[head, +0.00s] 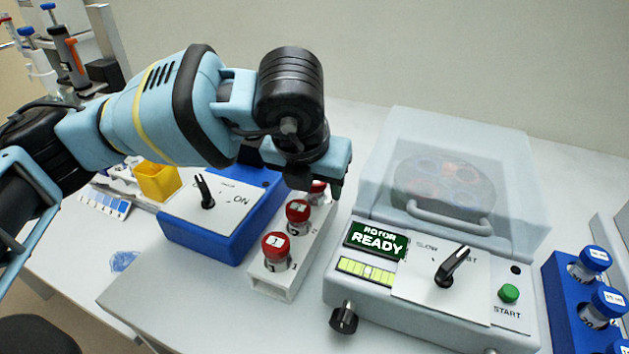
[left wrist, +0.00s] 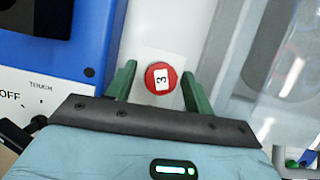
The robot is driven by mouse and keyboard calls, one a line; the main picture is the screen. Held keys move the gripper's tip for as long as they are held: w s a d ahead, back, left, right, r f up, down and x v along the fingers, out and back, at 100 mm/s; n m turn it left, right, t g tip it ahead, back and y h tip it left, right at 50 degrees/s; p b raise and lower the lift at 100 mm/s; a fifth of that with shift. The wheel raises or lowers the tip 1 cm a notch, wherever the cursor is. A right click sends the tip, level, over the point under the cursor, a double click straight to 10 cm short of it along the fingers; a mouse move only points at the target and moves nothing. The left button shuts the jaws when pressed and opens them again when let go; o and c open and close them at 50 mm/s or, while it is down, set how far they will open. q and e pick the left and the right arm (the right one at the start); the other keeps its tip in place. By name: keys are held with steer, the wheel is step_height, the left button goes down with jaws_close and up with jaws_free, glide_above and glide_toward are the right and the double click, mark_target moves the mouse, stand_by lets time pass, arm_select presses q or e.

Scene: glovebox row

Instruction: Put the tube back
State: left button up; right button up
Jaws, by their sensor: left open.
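A white rack (head: 282,280) stands on the bench between a blue box and the centrifuge. It holds red-capped tubes: tube 1 (head: 276,246) at the front, tube 2 (head: 297,212) behind it, and a third red cap (head: 319,187) at the back, partly hidden under my gripper. My left gripper (head: 316,181) is over that back tube, pointing down. In the left wrist view, the open green fingers (left wrist: 158,88) stand on either side of the red cap marked 3 (left wrist: 153,80), with gaps on both sides. My right gripper is not in view.
The centrifuge (head: 440,295) at right has its clear lid down and its display (head: 376,240) reads ROTOR READY. The blue switch box (head: 215,225) is close on the rack's left. A blue rack (head: 568,310) with blue-capped tubes stands far right.

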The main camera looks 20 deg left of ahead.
arm_select(q)
steer(key=v, duration=1.2)
